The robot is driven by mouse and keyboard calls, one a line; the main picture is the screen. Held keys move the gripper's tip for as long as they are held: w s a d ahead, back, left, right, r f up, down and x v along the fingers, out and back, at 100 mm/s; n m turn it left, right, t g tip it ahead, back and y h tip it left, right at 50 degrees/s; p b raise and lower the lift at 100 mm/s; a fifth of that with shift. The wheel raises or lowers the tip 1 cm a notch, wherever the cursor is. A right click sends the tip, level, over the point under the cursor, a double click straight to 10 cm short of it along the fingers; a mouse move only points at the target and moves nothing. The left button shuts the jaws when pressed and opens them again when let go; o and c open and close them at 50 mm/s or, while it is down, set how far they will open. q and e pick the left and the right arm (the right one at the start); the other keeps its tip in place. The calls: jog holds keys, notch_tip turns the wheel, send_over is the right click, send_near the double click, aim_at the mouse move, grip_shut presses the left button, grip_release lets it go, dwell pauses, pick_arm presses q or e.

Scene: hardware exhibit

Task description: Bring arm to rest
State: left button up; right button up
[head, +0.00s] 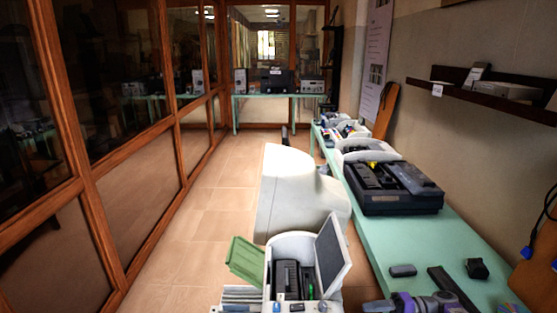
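Neither of my grippers can be made out in the head view, and no arm of mine can be told for sure. I cannot see whether either gripper holds anything. A purple and grey object (432,302) shows at the bottom edge, right of the middle, cut off by the frame. I cannot tell what it is.
A long green table (393,233) runs along the right wall, bearing a black device (390,187) and small dark pieces. A pale casing (297,200) and an open white box (292,246) stand left of it. Tiled floor (180,232) is clear beside the glazed partition.

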jog(key=s+a+f+m+g+h, duration=0.1)
jog(key=s+a+f+h, duration=0.25)
jog(key=a+f, duration=0.5)
jog(key=s+a+f+m+h, duration=0.2)
jog(key=s+a+f+h, duration=0.3)
jog(key=f, duration=0.6)
jog(key=s+a+f+n+h, duration=0.1)
jog(key=s+f, duration=0.3)
jog(key=s, duration=0.6)
jog(key=s+a+f+n+t+h, duration=0.1)
jog(key=s+f+n+h, duration=0.1)
jog(key=s, duration=0.8)
notch_tip(320, 180, down, 2)
jog(key=shift+a+h+p, duration=0.3)
jog(key=shift+a+h, duration=0.05)
jog(key=shift+h, duration=0.4)
